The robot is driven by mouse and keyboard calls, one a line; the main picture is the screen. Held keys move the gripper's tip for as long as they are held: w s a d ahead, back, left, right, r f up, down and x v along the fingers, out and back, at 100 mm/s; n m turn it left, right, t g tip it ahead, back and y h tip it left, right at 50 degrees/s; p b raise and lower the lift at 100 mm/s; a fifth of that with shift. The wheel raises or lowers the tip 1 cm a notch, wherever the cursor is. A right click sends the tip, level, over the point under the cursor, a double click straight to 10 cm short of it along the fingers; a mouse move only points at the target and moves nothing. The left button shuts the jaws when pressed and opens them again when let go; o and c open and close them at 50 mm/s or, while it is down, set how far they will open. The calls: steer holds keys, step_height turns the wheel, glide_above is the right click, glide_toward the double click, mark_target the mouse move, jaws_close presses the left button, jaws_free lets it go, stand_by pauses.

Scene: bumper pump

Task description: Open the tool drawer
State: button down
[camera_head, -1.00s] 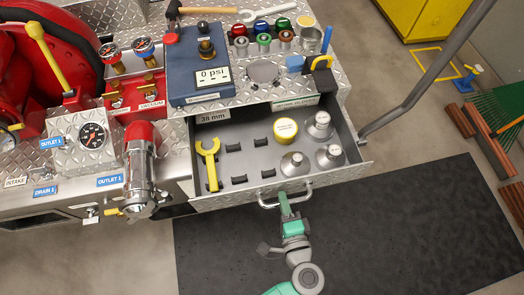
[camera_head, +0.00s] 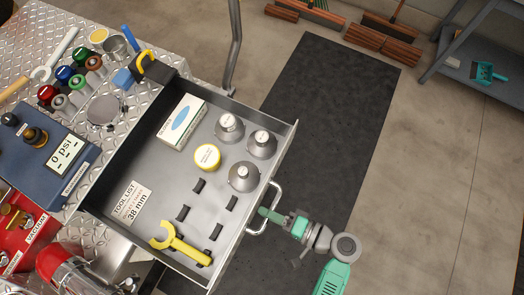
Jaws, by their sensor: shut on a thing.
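The tool drawer (camera_head: 128,163) is pulled well out of the diamond-plate bumper. Its inside is in plain view. The curved metal handle (camera_head: 279,190) sits on the drawer's front panel. My gripper (camera_head: 266,213), green, is shut on the handle from the outer side. Inside the drawer are a yellow wrench (camera_head: 178,243), a yellow-topped round piece (camera_head: 207,157), three grey cone-shaped nozzles (camera_head: 243,176), a white and blue box (camera_head: 182,122) and a tool list label (camera_head: 132,202). The fingertips are small in the view and partly hidden by the handle.
A blue gauge box (camera_head: 45,150) and several coloured caps (camera_head: 78,82) stand on the bumper top at left. A dark mat (camera_head: 320,100) covers the floor past the drawer. A grey shelf (camera_head: 480,60) stands at the upper right.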

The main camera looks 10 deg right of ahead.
steer(key=c, duration=1.5)
jaws_free()
steer(key=v, duration=0.7)
steer(key=shift+s+d+p, duration=0.25)
steer(key=shift+d+p, duration=0.1)
